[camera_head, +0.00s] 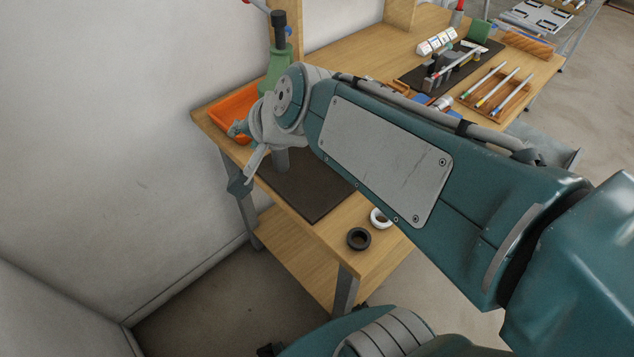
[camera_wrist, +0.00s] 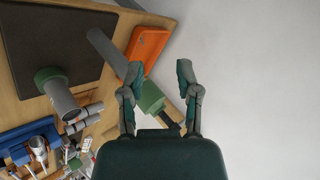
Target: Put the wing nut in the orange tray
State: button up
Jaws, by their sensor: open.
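I cannot make out the wing nut in either view; it may be hidden or too small to tell. The orange tray (camera_head: 235,108) is at the far left corner of the wooden bench, partly behind my wrist. In the wrist view the tray (camera_wrist: 150,42) lies beyond my fingers, up and left of centre. My gripper (camera_head: 238,158) is out past the bench's left edge, near the tray. In the wrist view its fingers (camera_wrist: 160,73) are spread apart, with nothing between the tips.
A dark mat (camera_head: 310,190) covers the front bench top; black (camera_head: 358,239) and white (camera_head: 380,216) rings lie nearby. A pencil rack (camera_head: 497,90) is farther right. A white wall is close at left.

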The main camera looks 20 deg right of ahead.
jog(key=s+d+f+n+g+h, duration=0.2)
jog(key=s+d+n, duration=0.5)
jog(key=s, duration=0.5)
notch_tip(320, 180, down, 2)
jog(key=shift+s+f+n+g+h, duration=0.15)
jog(key=shift+n+g+h, duration=0.25)
jog(key=shift+h, duration=0.5)
